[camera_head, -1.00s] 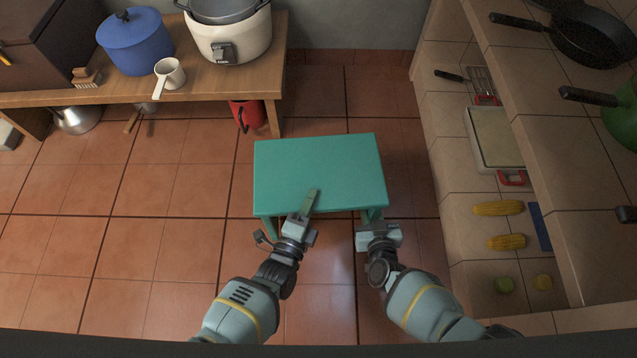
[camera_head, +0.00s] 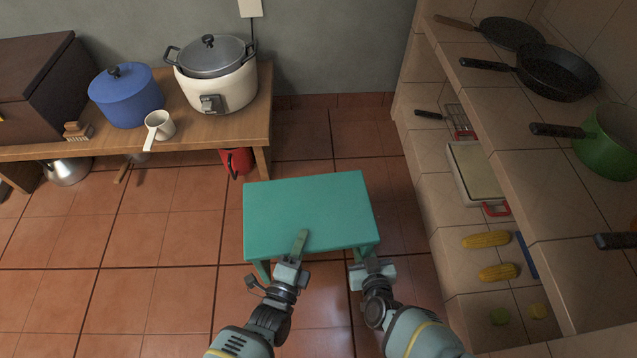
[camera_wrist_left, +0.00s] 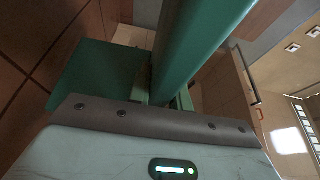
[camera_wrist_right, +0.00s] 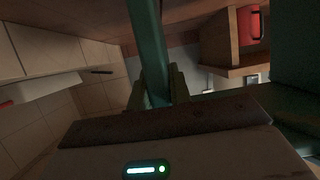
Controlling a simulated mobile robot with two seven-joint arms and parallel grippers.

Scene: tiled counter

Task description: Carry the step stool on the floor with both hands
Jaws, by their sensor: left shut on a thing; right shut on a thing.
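The teal step stool (camera_head: 308,212) is upright in front of me, its flat seat facing up. Its lower legs are mostly hidden, so I cannot tell whether its feet touch the floor. My left gripper (camera_head: 296,256) is shut on the stool at the near left side, with one finger showing above the seat edge. The left wrist view shows a teal part (camera_wrist_left: 190,55) of the stool between the fingers. My right gripper (camera_head: 371,268) is shut on the stool by the near right corner. The right wrist view shows a teal bar (camera_wrist_right: 150,50) between its fingers.
A wooden table (camera_head: 210,125) at the back left holds a white cooker (camera_head: 222,88), a blue pot (camera_head: 125,98) and a white ladle cup. A red object (camera_head: 237,162) is beneath it. Tiled shelves (camera_head: 500,180) with pans run along the right. Tiled floor (camera_head: 170,235) is clear left of the stool.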

